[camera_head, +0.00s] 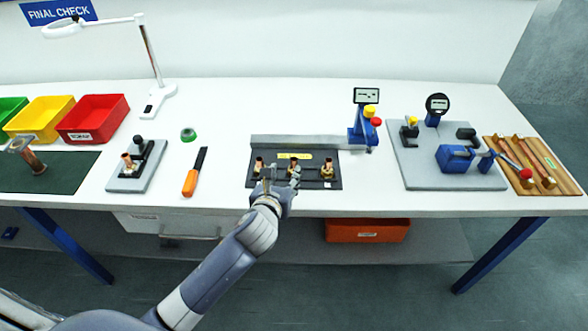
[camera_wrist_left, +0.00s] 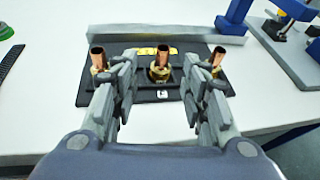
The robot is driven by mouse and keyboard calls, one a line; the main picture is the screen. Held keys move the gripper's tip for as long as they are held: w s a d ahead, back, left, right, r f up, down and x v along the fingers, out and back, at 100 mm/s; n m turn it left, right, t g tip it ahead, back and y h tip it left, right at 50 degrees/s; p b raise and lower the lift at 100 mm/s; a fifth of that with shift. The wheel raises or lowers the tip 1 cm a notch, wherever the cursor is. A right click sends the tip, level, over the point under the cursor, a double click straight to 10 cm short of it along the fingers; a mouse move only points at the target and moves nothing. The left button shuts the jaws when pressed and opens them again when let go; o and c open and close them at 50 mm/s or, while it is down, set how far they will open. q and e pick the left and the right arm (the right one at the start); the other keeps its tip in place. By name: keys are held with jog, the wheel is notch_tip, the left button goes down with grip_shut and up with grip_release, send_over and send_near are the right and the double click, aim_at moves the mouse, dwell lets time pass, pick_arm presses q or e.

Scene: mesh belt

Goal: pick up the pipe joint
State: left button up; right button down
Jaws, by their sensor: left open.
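Three pipe joints, copper tubes in brass fittings, stand upright in a row on a black tray (camera_head: 310,184), which also shows in the left wrist view (camera_wrist_left: 190,97). They are the left joint (camera_head: 258,167), the middle joint (camera_head: 293,165) and the right joint (camera_head: 327,168). In the left wrist view the middle joint (camera_wrist_left: 160,68) shows between my fingers, beyond their tips. The left joint (camera_wrist_left: 97,58) and right joint (camera_wrist_left: 217,58) are partly hidden behind the fingers. My left gripper (camera_head: 281,180), seen from behind in the left wrist view (camera_wrist_left: 160,78), is open and empty at the tray's near edge.
A grey rail and blue gauge stand (camera_head: 362,128) are behind the tray. An orange-handled tool (camera_head: 191,182) and a clamp fixture (camera_head: 137,168) lie left. A grey fixture plate (camera_head: 425,175) and wooden rack (camera_head: 530,165) are right. Red bin (camera_head: 93,118) at back left.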

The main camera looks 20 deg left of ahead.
aim_at(293, 162)
pick_arm(q)
jog(key=shift+m, duration=0.3)
jog(key=x, duration=0.5)
jog(key=shift+w+d+r, duration=0.1)
jog(key=shift+w, duration=0.2)
jog(key=shift+d+f+p+x, duration=0.15)
jog(key=shift+p+x, duration=0.2)
jog(key=shift+x, duration=1.05)
jog(key=shift+d+f+p+x, duration=0.1)
jog(key=shift+p+x, duration=0.25)
jog(key=shift+x, duration=1.05)
jog(key=shift+s+a, duration=0.1)
jog(key=shift+s, duration=0.05)
grip_shut()
